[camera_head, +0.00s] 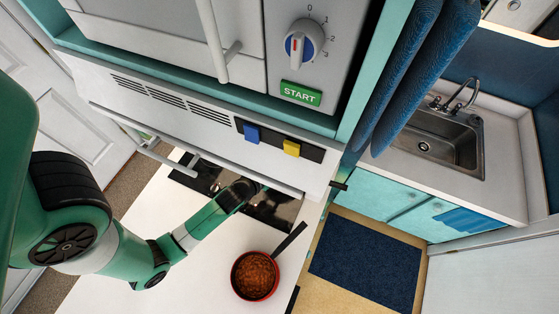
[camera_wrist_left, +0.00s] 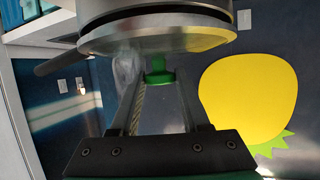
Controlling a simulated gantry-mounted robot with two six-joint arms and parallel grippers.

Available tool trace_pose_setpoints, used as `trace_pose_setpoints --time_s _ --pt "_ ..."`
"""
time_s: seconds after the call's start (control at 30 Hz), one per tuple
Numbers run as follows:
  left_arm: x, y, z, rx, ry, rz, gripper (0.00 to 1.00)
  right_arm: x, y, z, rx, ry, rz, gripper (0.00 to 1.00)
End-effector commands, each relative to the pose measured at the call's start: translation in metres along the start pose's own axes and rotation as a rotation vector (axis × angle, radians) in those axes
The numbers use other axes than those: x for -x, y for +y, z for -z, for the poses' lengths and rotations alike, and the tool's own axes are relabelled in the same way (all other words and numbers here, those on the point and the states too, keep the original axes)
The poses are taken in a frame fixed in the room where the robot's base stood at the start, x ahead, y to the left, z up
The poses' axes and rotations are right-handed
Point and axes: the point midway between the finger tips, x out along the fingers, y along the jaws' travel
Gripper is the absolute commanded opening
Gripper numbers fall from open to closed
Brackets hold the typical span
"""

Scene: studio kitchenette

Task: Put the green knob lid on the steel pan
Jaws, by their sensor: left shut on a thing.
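In the left wrist view my left gripper (camera_wrist_left: 158,80) is shut on the green knob (camera_wrist_left: 157,70) of a lid. The lid's steel disc (camera_wrist_left: 155,42) lies just beyond the knob. The steel pan (camera_wrist_left: 150,8) fills the top of that view past the lid, with a dark handle (camera_wrist_left: 57,63) at left. A dark band runs between lid and pan; I cannot tell whether they touch all round. In the head view my left arm reaches under the hood to the cooktop (camera_head: 270,210); its fingertips, the lid and the steel pan are hidden there. My right gripper is not in view.
A red pan (camera_head: 254,275) with brown food stands on the white counter (camera_head: 190,288), its black handle toward the hood (camera_head: 200,125). The hood hangs low over the cooktop. The sink (camera_head: 440,140) is at right, with a blue mat (camera_head: 365,258) on the floor.

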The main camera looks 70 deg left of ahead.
Motion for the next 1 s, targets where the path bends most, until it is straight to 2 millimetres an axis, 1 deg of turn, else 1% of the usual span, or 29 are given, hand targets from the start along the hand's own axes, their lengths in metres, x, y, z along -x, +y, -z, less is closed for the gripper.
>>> trace_pose_setpoints --time_s 0.23,0.6,0.87,0.9,0.97,1.0 --pt "-0.0002 0.0000 0.0003 0.000 0.002 0.000 0.00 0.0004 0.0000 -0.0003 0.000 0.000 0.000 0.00" --pt "-0.0034 0.0000 -0.0075 0.000 0.002 0.000 0.00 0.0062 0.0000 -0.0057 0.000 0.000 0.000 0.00" --pt "-0.0034 0.0000 -0.0083 -0.001 0.000 0.000 0.00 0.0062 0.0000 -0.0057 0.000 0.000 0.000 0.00" --pt "-0.0034 0.0000 -0.0084 -0.001 0.000 0.000 0.48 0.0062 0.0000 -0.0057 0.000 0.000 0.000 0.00" --pt "-0.0034 0.0000 -0.0085 -0.001 0.000 0.000 0.59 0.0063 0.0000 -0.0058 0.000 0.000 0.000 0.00" --pt "-0.0034 0.0000 -0.0085 0.000 0.000 0.000 0.66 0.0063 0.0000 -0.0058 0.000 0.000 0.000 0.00"
